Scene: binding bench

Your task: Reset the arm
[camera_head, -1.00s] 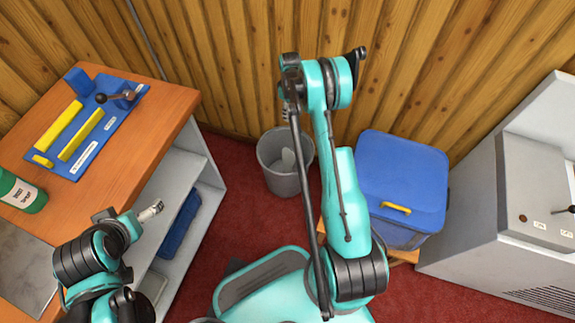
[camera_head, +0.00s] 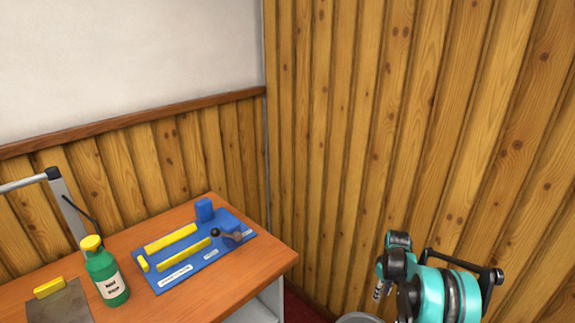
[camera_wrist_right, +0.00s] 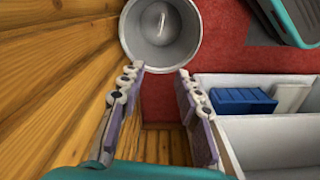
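My right arm rises at the lower right of the head view. Its gripper (camera_head: 380,289) shows only small and partly, near the wood-panelled wall. In the right wrist view both fingers of the right gripper (camera_wrist_right: 158,76) are spread apart with nothing between them. Below them are the red floor and a grey waste bin (camera_wrist_right: 183,60) with a pale object in it. My left arm and gripper are in neither current view.
The orange bench (camera_head: 250,277) at the left holds a blue board (camera_head: 195,262) with yellow bars, a green bottle (camera_head: 108,283) and a grey plate (camera_head: 65,307). The wooden wall (camera_head: 340,150) stands close behind my right arm. White shelving (camera_wrist_right: 260,146) holds a blue item (camera_wrist_right: 240,101).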

